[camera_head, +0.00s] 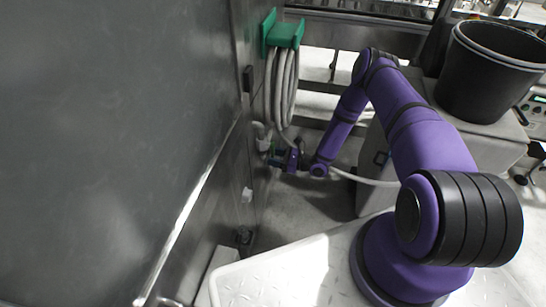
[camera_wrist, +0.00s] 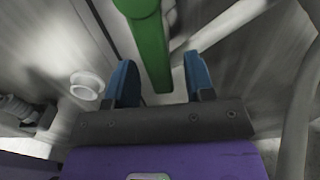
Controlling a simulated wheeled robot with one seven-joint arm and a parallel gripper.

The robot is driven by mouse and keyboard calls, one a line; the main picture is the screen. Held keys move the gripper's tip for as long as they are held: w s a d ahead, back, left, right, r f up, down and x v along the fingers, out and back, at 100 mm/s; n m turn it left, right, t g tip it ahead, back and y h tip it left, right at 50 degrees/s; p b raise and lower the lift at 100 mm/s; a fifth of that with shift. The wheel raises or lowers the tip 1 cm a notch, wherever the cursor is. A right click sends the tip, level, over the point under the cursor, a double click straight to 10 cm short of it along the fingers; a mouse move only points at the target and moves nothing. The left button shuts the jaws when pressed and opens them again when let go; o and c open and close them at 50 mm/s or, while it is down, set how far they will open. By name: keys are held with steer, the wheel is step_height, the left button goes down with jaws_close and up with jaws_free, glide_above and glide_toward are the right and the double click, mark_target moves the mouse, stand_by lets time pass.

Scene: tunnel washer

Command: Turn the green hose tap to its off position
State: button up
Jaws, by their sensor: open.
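The green hose tap shows in the wrist view as a long green handle (camera_wrist: 151,48) with a rounded top. It runs down between the two blue fingers of my gripper (camera_wrist: 163,82). The fingers are apart, one on each side of the handle, with a visible gap on both sides. In the head view my gripper (camera_head: 277,158) is small and low beside the metal wall, below the coiled hose. The tap itself is too small and hidden to make out there.
A pale hose (camera_head: 282,88) hangs coiled on a green holder (camera_head: 283,34) on the wall. A black bin (camera_head: 490,75) stands on a grey box at the right. The grey metal wall (camera_head: 110,130) fills the left. A pale hose also passes at the right of the wrist view (camera_wrist: 298,120).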

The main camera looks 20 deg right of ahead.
steer(key=shift+w+a, duration=0.25)
steer(key=shift+a, duration=0.1)
steer(key=shift+c, duration=0.2)
jaws_close()
steer(key=shift+s, duration=0.15)
steer(key=s+a+r+m, duration=0.3)
steer(key=s+r+m, duration=0.2)
steer(key=m, duration=1.3)
steer(key=shift+a+r, duration=0.3)
steer(key=shift+r, duration=0.5)
steer(key=shift+s+r, duration=0.1)
